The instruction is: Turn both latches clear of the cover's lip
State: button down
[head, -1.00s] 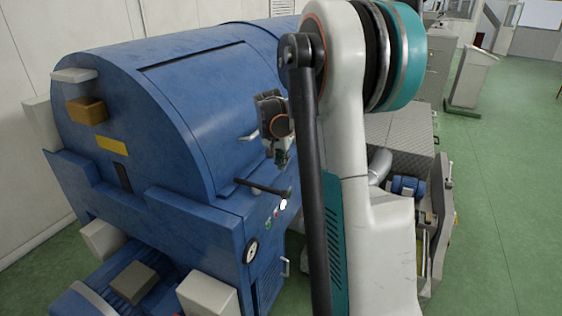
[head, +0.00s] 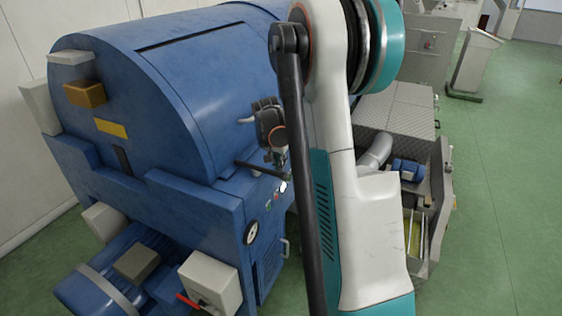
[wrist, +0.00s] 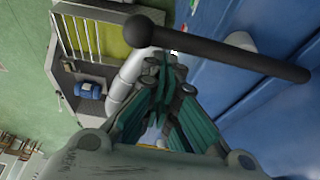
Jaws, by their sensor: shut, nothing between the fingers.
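The blue rounded cover (head: 190,85) of the machine fills the left of the head view. A black lever with a ball end (head: 262,170) sticks out at its front lower edge, and a pale handle (head: 246,120) sits farther back along that edge. I cannot tell which of these are the latches. In the wrist view the black lever (wrist: 230,55) crosses just beyond my fingertips. My gripper (wrist: 168,72) is shut and empty, close to the ball end; I cannot tell whether they touch. In the head view my gripper (head: 274,158) is partly hidden by my arm.
A control dial (head: 251,232) and a pale box with a red handle (head: 210,283) are on the machine's front. An open trough with a blue motor (head: 407,170) stands right of my arm. Green floor (head: 510,200) is clear at the right.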

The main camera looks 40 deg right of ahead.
jog(key=shift+s+a+m, duration=0.15)
jog(key=shift+a+m, duration=0.05)
jog(key=shift+m, duration=0.1)
